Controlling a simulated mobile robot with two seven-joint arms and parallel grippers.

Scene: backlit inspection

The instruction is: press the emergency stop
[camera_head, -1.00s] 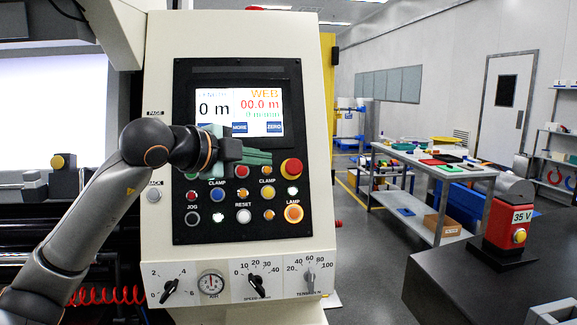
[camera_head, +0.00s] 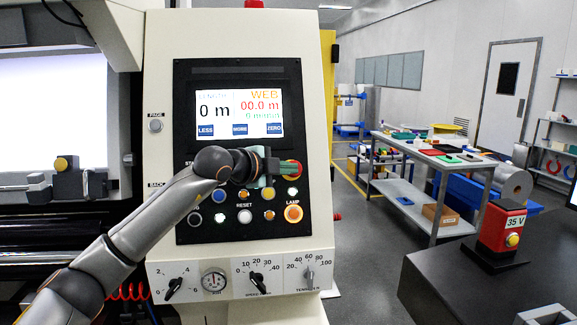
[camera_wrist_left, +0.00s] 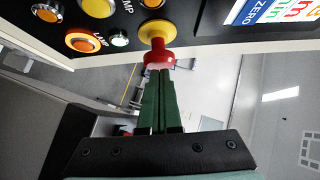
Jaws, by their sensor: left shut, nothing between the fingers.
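The emergency stop is a red mushroom button on a yellow base, at the right side of the control panel (camera_head: 182,120). In the head view my left gripper (camera_head: 284,169) covers most of the emergency stop (camera_head: 297,167), leaving a bit of red showing. In the wrist view the red cap (camera_wrist_left: 160,60) shows clearly, with the yellow base behind it. My left gripper's green fingers (camera_wrist_left: 160,76) are shut and empty, with their tips right at the cap's face. I cannot tell whether they touch it or whether it is pushed in. My right gripper is not in view.
An orange lamp button (camera_head: 293,214) and other small buttons sit close below the emergency stop. The display (camera_head: 240,114) is above. A red box with a yellow button (camera_head: 505,230) stands on a dark table at right. A workbench (camera_head: 425,152) is farther back.

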